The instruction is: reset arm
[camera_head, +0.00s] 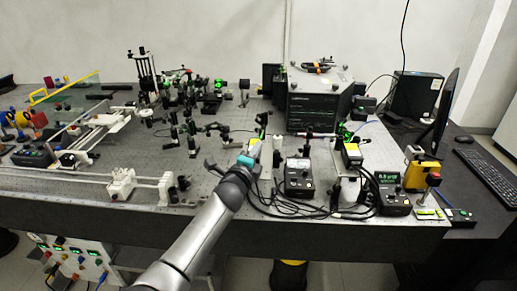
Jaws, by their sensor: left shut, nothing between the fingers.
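My left arm reaches up from the bottom edge over the front of the optical bench (150,210). Its wrist carries a teal band, and my left gripper (254,150) is just beyond it, among the posts in the middle of the bench. The gripper is small and partly merged with the dark parts behind it. It is shut with nothing seen in it. I cannot tell whether it touches anything. My right gripper is not in view.
A black meter (299,177) with cables stands just right of my wrist. A second meter (391,193) and a yellow device (421,171) stand farther right. A large grey instrument (319,103) is behind. A white rail (80,174) lies left. Bare bench shows front left.

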